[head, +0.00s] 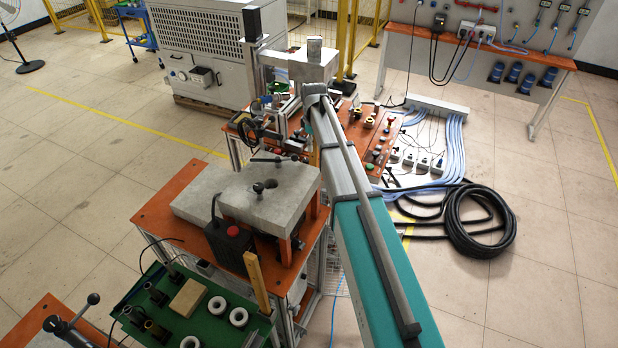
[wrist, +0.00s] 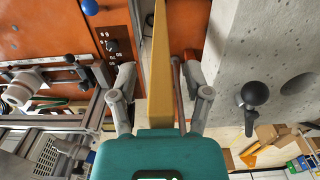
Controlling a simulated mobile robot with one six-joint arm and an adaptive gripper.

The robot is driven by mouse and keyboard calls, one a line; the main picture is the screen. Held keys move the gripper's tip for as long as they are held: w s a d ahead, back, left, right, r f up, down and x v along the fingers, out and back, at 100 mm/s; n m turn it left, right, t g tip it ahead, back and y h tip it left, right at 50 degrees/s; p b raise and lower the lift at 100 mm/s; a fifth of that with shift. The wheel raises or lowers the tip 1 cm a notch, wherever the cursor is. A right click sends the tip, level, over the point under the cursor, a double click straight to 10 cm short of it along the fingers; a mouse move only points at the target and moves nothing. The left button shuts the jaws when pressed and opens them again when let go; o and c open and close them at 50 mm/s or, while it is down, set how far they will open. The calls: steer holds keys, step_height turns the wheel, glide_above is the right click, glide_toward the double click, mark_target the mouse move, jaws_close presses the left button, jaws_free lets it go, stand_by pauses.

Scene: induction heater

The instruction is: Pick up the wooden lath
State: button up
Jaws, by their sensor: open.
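The wooden lath (head: 257,282) is a narrow yellowish strip standing near upright at the edge of the green tray in the head view, beside the orange bench. In the wrist view a long wood-coloured strip (wrist: 160,70), which looks like the lath, runs from the top edge down toward the teal gripper body. My gripper (wrist: 161,108) is open, with one finger on each side of this strip and gaps on both sides. The strip's lower end is hidden by the gripper body. I cannot clearly make out my gripper in the head view.
A grey block with a black ball knob (wrist: 255,93) is close on the right in the wrist view. The green tray (head: 215,322) holds white rings and a tan block. A black cable coil (head: 480,222) lies on the floor at right. Open floor lies at left.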

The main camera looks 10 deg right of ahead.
stand_by(0.4)
jaws_close()
